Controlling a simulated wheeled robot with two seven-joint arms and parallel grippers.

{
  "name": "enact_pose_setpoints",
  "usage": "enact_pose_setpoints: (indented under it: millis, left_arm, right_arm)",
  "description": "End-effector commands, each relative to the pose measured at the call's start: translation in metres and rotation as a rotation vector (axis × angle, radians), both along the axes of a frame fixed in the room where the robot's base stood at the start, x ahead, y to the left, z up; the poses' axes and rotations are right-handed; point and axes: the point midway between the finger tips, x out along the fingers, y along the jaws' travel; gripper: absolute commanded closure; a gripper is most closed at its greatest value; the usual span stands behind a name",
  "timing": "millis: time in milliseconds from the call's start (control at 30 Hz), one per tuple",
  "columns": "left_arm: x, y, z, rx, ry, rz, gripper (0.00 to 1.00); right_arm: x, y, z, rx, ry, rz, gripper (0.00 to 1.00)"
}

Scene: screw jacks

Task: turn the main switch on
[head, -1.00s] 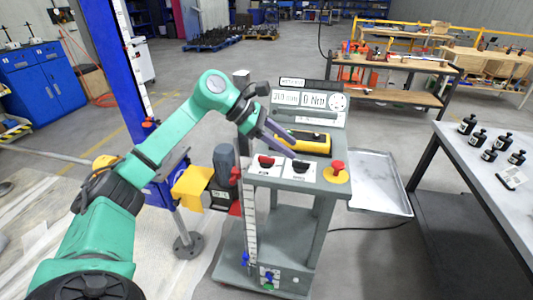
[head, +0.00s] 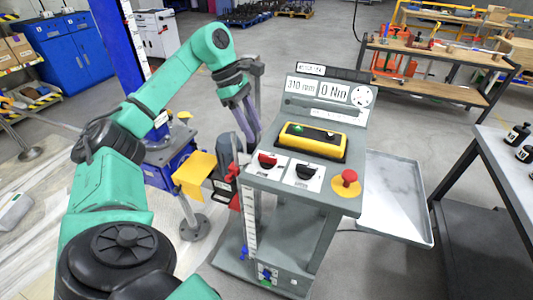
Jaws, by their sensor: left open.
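The grey control console (head: 315,199) stands in the middle of the head view. On its sloped top are a red rotary switch (head: 268,160) on a white plate at the left and a black rotary knob (head: 306,171) beside it. The labels are too small to read, so I cannot tell from them which is the main switch. My left gripper (head: 254,139) is open and empty, fingers pointing down, just behind and left of the red switch and apparently apart from it. My right gripper is out of view.
A red mushroom button (head: 349,177) on a yellow plate sits at the console's right. Behind the knobs lie a yellow device (head: 313,142) and a display panel (head: 333,90). A metal side tray (head: 395,205) is at right. A blue jack column (head: 110,40) stands left.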

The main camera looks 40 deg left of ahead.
Motion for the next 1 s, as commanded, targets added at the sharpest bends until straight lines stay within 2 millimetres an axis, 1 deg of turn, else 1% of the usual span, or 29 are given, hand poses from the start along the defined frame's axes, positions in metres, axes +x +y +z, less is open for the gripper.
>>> enact_pose_setpoints:
  millis: [33,100,167,200,300,367,433,667,700,767,800,1000]
  left_arm:
    - [0.001,-0.005,-0.015,0.003,0.006,-0.001,0.53]
    - [0.003,-0.012,-0.033,0.001,0.007,-0.002,0.53]
    - [0.006,-0.018,-0.045,0.001,0.005,-0.002,0.53]
    - [0.007,-0.021,-0.054,0.000,0.005,-0.002,0.53]
    - [0.010,-0.028,-0.069,0.000,0.003,-0.001,0.53]
    - [0.011,-0.030,-0.075,-0.001,0.002,-0.001,0.53]
    - [0.012,-0.031,-0.079,0.000,0.000,-0.001,0.53]
    - [0.012,-0.032,-0.080,-0.001,-0.001,-0.001,0.53]
    - [0.012,-0.032,-0.080,-0.001,0.000,0.000,0.68]
    - [0.012,-0.032,-0.080,-0.001,-0.001,-0.001,0.91]
    - [0.012,-0.032,-0.080,-0.001,-0.001,0.000,1.00]
    - [0.012,-0.032,-0.080,0.000,-0.002,0.002,1.00]
  right_arm:
    - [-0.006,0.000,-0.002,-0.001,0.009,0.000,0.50]
    - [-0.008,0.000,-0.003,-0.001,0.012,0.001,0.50]
    - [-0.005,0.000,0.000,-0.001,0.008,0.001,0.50]
    - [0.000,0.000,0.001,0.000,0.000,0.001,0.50]
    - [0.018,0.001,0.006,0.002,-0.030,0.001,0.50]
    - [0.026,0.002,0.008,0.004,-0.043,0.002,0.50]
    - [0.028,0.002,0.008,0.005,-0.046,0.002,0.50]
    - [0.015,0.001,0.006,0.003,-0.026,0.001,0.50]
    - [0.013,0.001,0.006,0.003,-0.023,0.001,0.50]
    - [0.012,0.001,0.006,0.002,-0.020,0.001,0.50]
    - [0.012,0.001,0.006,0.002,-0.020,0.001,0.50]
    - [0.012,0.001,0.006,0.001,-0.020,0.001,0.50]
